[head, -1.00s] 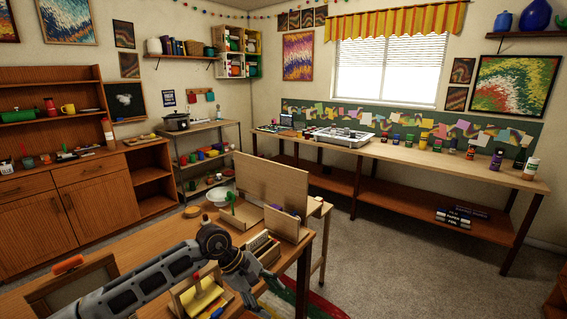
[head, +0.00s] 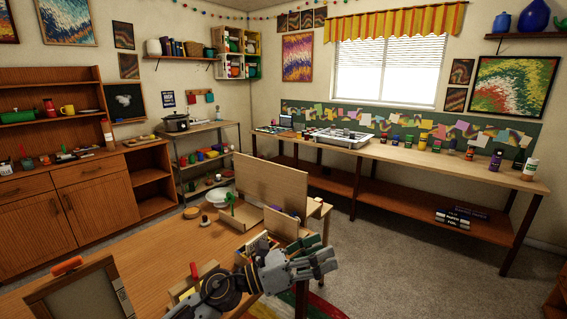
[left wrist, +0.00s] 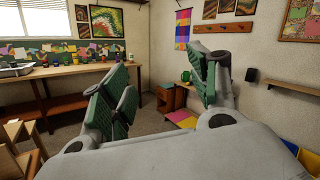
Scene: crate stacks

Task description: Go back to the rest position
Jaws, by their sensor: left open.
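My left gripper (head: 322,258) is open and empty. In the head view it is over the right edge of the near wooden table (head: 150,285), in front of the wooden divider box (head: 268,190). In the left wrist view its two green-padded fingers (left wrist: 160,90) stand wide apart with nothing between them, facing the room. The arm partly hides the small wooden boxes on the table. My right gripper does not show in any view.
A framed screen (head: 78,300) with an orange handle lies at the table's near left. A white bowl (head: 221,196) is near the divider box. A long bench (head: 400,152) with jars runs under the window. Grey carpet (head: 400,250) is clear to the right.

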